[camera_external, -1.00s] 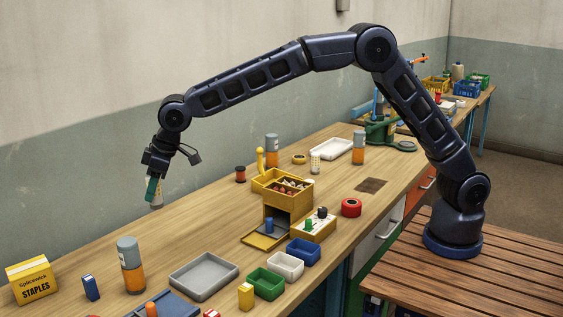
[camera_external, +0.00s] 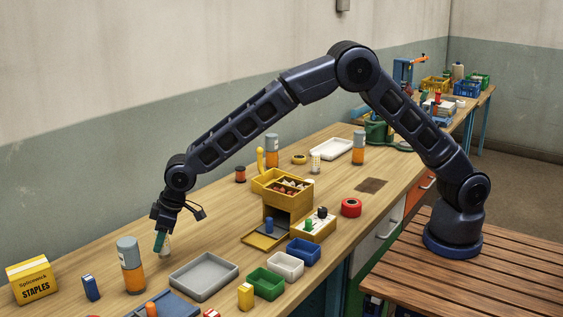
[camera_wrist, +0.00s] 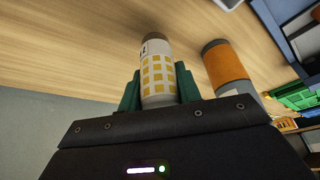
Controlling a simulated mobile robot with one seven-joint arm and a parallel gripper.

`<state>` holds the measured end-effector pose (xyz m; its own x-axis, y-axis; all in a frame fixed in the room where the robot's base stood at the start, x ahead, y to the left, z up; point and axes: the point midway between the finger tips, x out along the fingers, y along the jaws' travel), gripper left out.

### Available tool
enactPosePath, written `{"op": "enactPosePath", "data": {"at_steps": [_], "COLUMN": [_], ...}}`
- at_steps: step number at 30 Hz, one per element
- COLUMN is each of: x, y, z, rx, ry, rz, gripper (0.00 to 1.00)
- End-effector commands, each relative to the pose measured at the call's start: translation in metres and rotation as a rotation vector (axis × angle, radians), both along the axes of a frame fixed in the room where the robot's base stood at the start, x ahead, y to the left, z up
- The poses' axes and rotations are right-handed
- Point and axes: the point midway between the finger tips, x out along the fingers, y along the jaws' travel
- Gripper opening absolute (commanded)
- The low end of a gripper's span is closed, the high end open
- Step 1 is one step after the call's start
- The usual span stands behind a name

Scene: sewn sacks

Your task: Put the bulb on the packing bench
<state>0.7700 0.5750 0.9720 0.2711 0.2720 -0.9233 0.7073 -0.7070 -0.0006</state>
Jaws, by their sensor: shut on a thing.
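My gripper (camera_external: 162,242) points down over the left part of the wooden packing bench (camera_external: 110,229). In the wrist view my gripper (camera_wrist: 158,84) has its green fingers shut on a small white cylinder (camera_wrist: 158,72) with yellow squares and a grey-brown end. The cylinder (camera_external: 166,246) shows pale below the fingers in the external view. It is roughly upright, close to the bench top; I cannot tell whether it touches. No bare bulb shape shows, and I cannot tell whether this cylinder is the bulb.
An orange and grey bottle (camera_external: 131,266) stands left of my gripper, and a grey tray (camera_external: 204,275) lies to its right in front. A yellow drawer box (camera_external: 283,186) stands farther right. Bare wood lies behind my gripper.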

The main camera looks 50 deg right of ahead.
Motion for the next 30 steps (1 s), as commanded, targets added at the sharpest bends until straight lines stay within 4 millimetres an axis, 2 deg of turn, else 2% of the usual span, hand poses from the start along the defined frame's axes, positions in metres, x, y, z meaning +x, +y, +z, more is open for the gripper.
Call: {"op": "enactPosePath", "data": {"at_steps": [3, 6, 18, 19, 22, 30], "x": [0.0, 0.0, 0.0, 0.0, 0.0, 0.0], "y": [0.0, -0.001, 0.0, 0.0, 0.0, 0.0], "z": [-0.019, -0.029, -0.034, -0.034, -0.034, -0.033], "rx": [-0.002, -0.002, -0.001, -0.001, -0.001, -0.001], "ry": [0.002, 0.002, 0.001, 0.001, 0.001, 0.001], "rz": [0.0, 0.0, 0.0, 0.0, 0.0, 0.0], "gripper": [0.11, 0.11, 0.11, 0.38, 0.56, 0.56]}}
